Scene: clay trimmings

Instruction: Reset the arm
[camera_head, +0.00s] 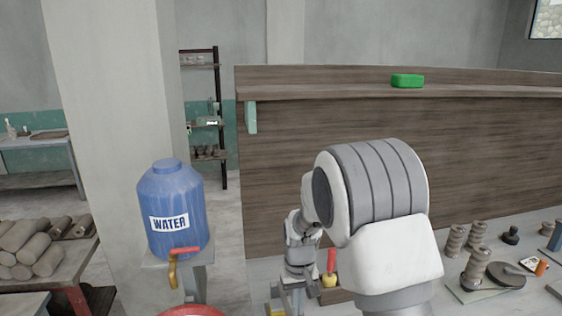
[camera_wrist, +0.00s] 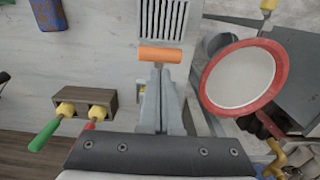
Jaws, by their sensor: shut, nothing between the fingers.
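My gripper (camera_wrist: 160,78) is shut and empty in the wrist view, its two grey fingers together. An orange cylinder (camera_wrist: 160,55) lies just beyond the fingertips; I cannot tell whether they touch it. In the head view my arm (camera_head: 372,205) is bent across the middle, and its wrist (camera_head: 301,250) hangs low over the table, left of the large grey-white joint. The fingertips are not clear there, near the bottom edge.
In the wrist view, a wooden holder (camera_wrist: 84,94) with green- and red-handled tools is left, and a red-rimmed basin (camera_wrist: 273,96) right. The head view shows a blue water barrel (camera_head: 172,213), a brown panel (camera_head: 280,180) with a green block (camera_head: 407,80), and clay cylinders (camera_head: 476,270).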

